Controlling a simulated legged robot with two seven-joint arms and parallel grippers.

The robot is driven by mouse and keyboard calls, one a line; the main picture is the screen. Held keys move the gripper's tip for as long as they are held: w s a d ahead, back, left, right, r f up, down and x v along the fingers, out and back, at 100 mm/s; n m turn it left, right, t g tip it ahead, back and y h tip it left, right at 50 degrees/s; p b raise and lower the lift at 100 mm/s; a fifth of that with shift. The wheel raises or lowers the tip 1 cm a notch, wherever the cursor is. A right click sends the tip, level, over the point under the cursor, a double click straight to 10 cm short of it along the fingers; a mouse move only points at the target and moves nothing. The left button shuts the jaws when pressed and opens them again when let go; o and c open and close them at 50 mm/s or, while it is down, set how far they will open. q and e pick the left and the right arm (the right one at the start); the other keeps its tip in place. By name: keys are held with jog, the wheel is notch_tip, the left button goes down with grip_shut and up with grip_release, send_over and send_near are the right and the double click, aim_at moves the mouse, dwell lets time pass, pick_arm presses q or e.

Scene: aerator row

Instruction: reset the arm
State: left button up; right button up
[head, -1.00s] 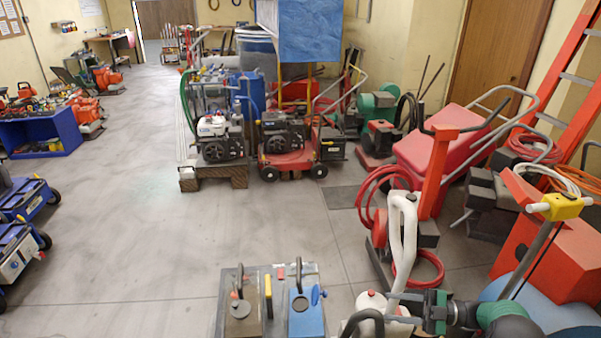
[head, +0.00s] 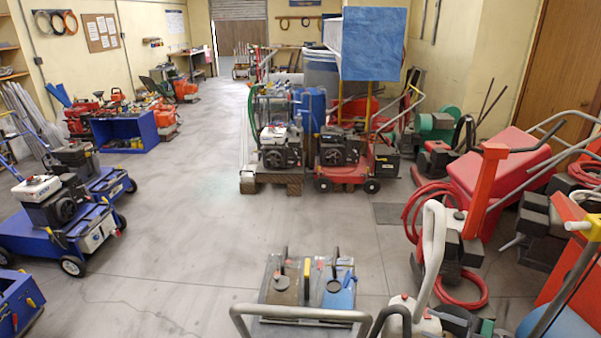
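My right gripper (head: 462,321) is only partly in view at the bottom edge, right of centre. It is a dark shape with a little green beside it, low and cut off by the frame. Its fingers cannot be made out, so I cannot tell whether it is open or shut. My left gripper is not in view.
A grey tube handle (head: 300,315) and a tool board (head: 312,288) stand low in front. Red hoses (head: 430,215) and a red cart (head: 497,170) crowd the right. Blue carts (head: 60,235) stand left. The grey floor (head: 190,235) between is clear.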

jog(key=w+a+r+m+t+h+p, duration=0.2)
jog(key=w+a+r+m+t+h, duration=0.3)
jog(key=w+r+m+h, duration=0.55)
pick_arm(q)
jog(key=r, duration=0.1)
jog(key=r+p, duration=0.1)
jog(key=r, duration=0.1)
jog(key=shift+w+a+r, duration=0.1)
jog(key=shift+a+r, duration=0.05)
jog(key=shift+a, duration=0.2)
pick_arm(e)
jog(key=s+a+f+m+g+h, duration=0.1)
jog(key=s+a+f+m+g, duration=0.1)
jog(key=s, duration=0.8)
jog(key=s+a+f+m+g+h, duration=0.2)
jog(key=s+a+f+m+g, duration=0.1)
jog(key=s, duration=0.8)
jog(key=s+a+f+m+g+h, duration=0.2)
jog(key=s+a+m+g, duration=0.3)
jog(key=s, duration=0.5)
jog(key=shift+s+a+f+g, duration=0.25)
jog(key=shift+a+g, duration=0.35)
jog(key=shift+g, duration=0.1)
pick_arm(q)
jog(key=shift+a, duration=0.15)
pick_arm(e)
jog(key=shift+a, duration=0.1)
